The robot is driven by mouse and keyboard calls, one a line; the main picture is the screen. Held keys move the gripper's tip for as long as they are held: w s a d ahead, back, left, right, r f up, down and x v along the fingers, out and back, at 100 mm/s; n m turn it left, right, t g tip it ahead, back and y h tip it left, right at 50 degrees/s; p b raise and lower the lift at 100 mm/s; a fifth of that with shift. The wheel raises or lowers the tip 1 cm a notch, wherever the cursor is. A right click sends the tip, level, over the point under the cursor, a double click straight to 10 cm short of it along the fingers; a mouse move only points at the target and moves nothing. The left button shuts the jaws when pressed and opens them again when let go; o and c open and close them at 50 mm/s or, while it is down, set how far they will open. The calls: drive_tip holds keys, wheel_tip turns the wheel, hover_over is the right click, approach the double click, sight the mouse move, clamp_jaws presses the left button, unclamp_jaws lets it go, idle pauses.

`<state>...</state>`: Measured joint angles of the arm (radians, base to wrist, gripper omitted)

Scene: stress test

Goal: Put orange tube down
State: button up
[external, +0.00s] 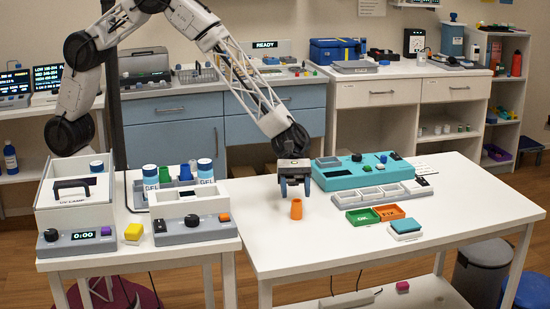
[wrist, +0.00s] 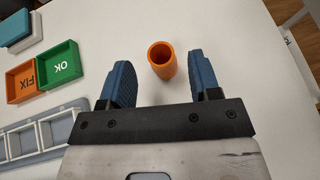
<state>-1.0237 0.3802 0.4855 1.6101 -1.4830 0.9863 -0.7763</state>
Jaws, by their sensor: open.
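The orange tube (external: 296,209) stands upright on the white table, near its left part. In the wrist view the orange tube (wrist: 162,60) shows its open top and lies just ahead of the space between the two blue fingers. My gripper (external: 294,190) points down directly by the tube in the external view. In the wrist view my gripper (wrist: 164,78) is open, with a finger on each side and a gap from each finger to the tube. Nothing is held.
A green OK tray (external: 363,216) and an orange FIX tray (external: 389,212) lie to the right, with a grey compartment strip (external: 381,193) and a teal device (external: 360,171) behind. A teal-topped block (external: 406,228) sits near the front. The table around the tube is clear.

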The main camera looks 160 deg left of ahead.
drive_tip(key=v, duration=1)
drive_tip(key=shift+d, duration=0.1)
idle(0.7)
drive_tip(key=w+d+r+m+g+h, duration=0.15)
drive_tip(key=d+r+m, duration=0.3)
drive_tip(key=d, duration=0.65)
drive_tip(key=w+d+r+m+g, duration=0.25)
drive_tip(key=d+r+m, duration=0.2)
drive_tip(key=d, duration=0.65)
drive_tip(key=w+d+r+m+g+h, duration=0.1)
drive_tip(key=w+d+r+m, duration=0.35)
drive_tip(key=d, duration=0.75)
drive_tip(key=s+d+r+m+g, duration=0.2)
drive_tip(key=s+d+r+m, duration=0.1)
drive_tip(key=d, duration=0.6)
drive_tip(key=s+d+r+m+g, duration=0.1)
drive_tip(key=s+d+r+m, duration=0.25)
drive_tip(key=d, duration=0.45)
drive_tip(key=s+d+r+m+g+y, duration=0.1)
drive_tip(key=s+d+m+y, duration=0.4)
drive_tip(key=s+d+m, duration=0.8)
drive_tip(key=s+d, duration=0.6)
drive_tip(key=s, duration=0.3)
drive_tip(key=shift+s+d+r+m, duration=0.2)
drive_tip(key=shift+s+r+m, duration=0.1)
drive_tip(key=shift+s, duration=0.1)
